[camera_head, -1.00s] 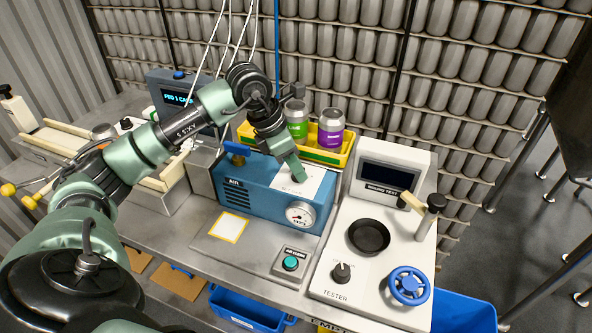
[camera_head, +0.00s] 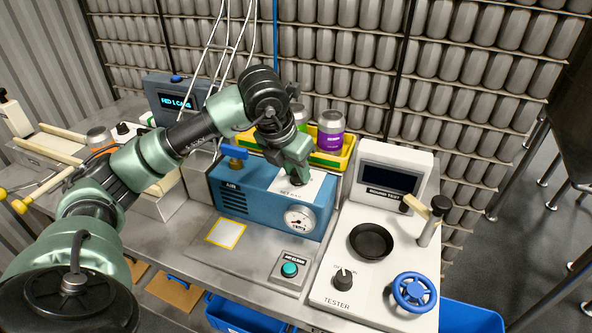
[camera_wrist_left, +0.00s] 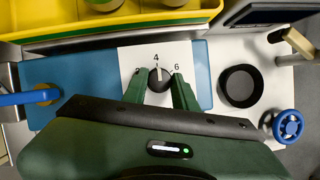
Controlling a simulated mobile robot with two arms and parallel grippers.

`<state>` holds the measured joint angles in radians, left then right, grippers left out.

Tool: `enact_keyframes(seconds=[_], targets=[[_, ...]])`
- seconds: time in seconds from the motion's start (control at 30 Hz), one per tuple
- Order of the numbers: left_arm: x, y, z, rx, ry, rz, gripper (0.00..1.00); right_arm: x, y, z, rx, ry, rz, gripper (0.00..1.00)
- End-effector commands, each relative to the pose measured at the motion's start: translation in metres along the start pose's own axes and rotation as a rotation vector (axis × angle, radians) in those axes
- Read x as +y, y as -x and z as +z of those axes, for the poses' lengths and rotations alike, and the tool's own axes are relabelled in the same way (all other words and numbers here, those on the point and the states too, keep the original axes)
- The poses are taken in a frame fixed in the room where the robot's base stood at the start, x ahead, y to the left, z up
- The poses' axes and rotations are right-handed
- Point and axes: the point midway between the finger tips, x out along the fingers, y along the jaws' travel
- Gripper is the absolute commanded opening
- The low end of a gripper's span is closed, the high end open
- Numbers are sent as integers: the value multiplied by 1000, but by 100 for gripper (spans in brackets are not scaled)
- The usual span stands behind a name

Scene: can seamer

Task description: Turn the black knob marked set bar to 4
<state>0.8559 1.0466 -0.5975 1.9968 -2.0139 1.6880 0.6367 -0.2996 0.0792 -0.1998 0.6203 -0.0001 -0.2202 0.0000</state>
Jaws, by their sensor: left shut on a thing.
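The black set bar knob (camera_wrist_left: 160,79) sits on a white dial plate (camera_wrist_left: 128,72) on top of the blue air unit (camera_head: 258,201). In the left wrist view its white pointer line points up, at or very near the printed 4. The 6 is to the right, and a mark at the left is partly hidden by a finger. My left gripper (camera_wrist_left: 160,92) is shut on the knob, one green finger on each side. In the head view my left gripper (camera_head: 297,178) comes down from above and hides most of the knob. My right gripper is not in view.
A pressure gauge (camera_head: 300,219) is on the unit's front and a blue valve handle (camera_head: 234,151) at its left. A yellow tray (camera_head: 337,161) with cans is behind. The white tester (camera_head: 345,250) with a blue handwheel (camera_head: 413,291) stands to the right.

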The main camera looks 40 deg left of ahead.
Motion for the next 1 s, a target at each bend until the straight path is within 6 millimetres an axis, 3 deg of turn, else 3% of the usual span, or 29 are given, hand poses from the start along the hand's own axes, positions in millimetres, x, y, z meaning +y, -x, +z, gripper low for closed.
enact_keyframes(seconds=[0.43,0.47,0.5,0.53,0.87,1.0], targets=[[1,2,2,-6,10,5,0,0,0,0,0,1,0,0],[1,2,2,-6,10,5,33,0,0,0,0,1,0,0],[1,2,2,-5,10,5,44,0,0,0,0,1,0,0],[1,1,2,-5,10,5,49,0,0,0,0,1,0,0],[0,2,1,-3,8,4,49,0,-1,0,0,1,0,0],[0,16,2,-6,8,3,49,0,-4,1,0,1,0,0]])
